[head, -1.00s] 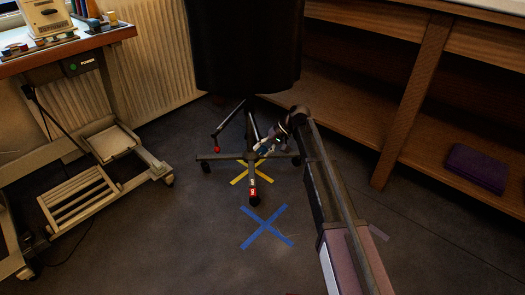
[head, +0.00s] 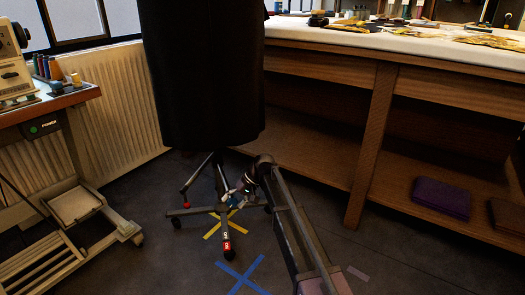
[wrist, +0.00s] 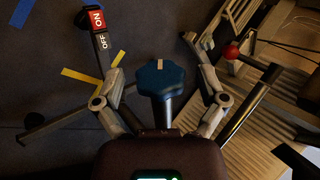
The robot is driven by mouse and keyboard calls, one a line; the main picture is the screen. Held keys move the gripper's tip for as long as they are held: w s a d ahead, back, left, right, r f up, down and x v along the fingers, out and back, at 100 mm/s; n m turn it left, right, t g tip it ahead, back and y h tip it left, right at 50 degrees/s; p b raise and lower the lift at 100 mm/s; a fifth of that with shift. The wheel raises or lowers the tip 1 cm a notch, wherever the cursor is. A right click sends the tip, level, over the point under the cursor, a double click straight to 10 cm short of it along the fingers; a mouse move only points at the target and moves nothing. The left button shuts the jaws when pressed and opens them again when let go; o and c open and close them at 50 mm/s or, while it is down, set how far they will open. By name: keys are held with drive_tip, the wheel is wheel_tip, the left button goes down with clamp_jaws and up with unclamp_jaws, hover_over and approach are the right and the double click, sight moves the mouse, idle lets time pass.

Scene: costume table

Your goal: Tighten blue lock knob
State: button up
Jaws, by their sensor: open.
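The blue lock knob (wrist: 161,78) is a lobed cap with a pale stripe, on a dark post in the wrist view. My gripper (wrist: 153,48) is open, with one finger on each side of the knob and visible gaps between. The knob's far side is hidden. In the head view my gripper (head: 236,193) is low at the stand's legs, beneath the black garment (head: 205,75). The knob is too small there to make out clearly.
A stand leg carries a red ON/OFF switch (wrist: 97,20); another lever ends in a red ball (wrist: 232,51). A blue tape cross (head: 242,279) marks the floor in front. A wooden shelf unit (head: 365,150) is at right, and a sewing table (head: 60,100) at left.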

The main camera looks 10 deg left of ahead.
drive_tip(key=shift+a+r+t+h+p, duration=0.1)
drive_tip(key=shift+r+t+h+p, duration=0.1)
drive_tip(key=shift+t+h+p, duration=1.6)
drive_tip(key=shift+h+p, duration=0.35)
drive_tip(key=shift+h, duration=0.85)
wheel_tip(320, 180, up, 14)
drive_tip(key=d+p, duration=0.1)
drive_tip(key=p, duration=1.3)
drive_tip(key=s+d+r+m+p, duration=0.1)
drive_tip(key=d+r+m+p, duration=0.4)
drive_tip(key=d+r+p, duration=0.7)
drive_tip(key=shift+s+d+r+t+h+p, duration=0.2)
drive_tip(key=shift+r+t+h+p, duration=0.1)
drive_tip(key=shift+r+h+p, duration=0.2)
drive_tip(key=shift+f, duration=0.1)
drive_tip(key=n+b, duration=0.6)
drive_tip(key=b, duration=0.7)
hover_over(232, 199)
wheel_tip(232, 199, down, 13)
drive_tip(key=shift+f, duration=0.15)
drive_tip(key=shift+w, duration=0.1)
